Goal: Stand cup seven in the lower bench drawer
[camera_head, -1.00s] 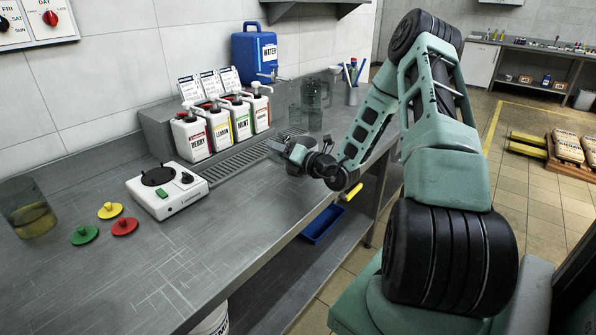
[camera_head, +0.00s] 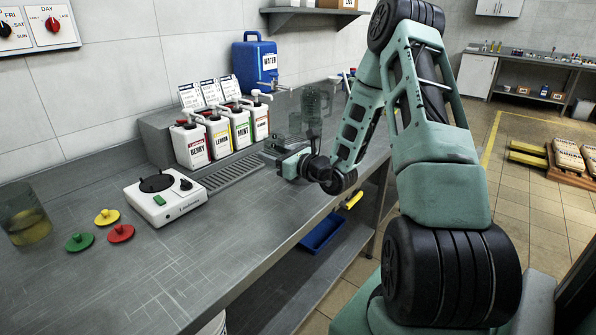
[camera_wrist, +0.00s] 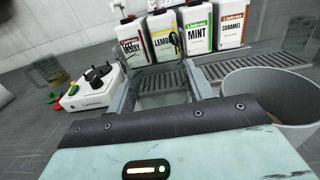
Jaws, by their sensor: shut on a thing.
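My gripper (camera_head: 272,152) is above the bench (camera_head: 195,245), in front of the row of dispensers. In the wrist view its two fingers (camera_wrist: 160,92) are closed on a clear, glassy thing (camera_wrist: 161,100), through which the bench shows. I take it to be the cup, but no number is readable. In the head view it is too small to make out.
Syrup dispensers (camera_head: 190,147) stand behind a drip grate (camera_head: 232,172). A white hot plate (camera_head: 165,203), coloured lids (camera_head: 107,216) and a glass jar (camera_head: 25,225) are at left. A clear jug (camera_head: 310,108) is behind my gripper. A large grey vessel (camera_wrist: 285,112) is close at right in the wrist view.

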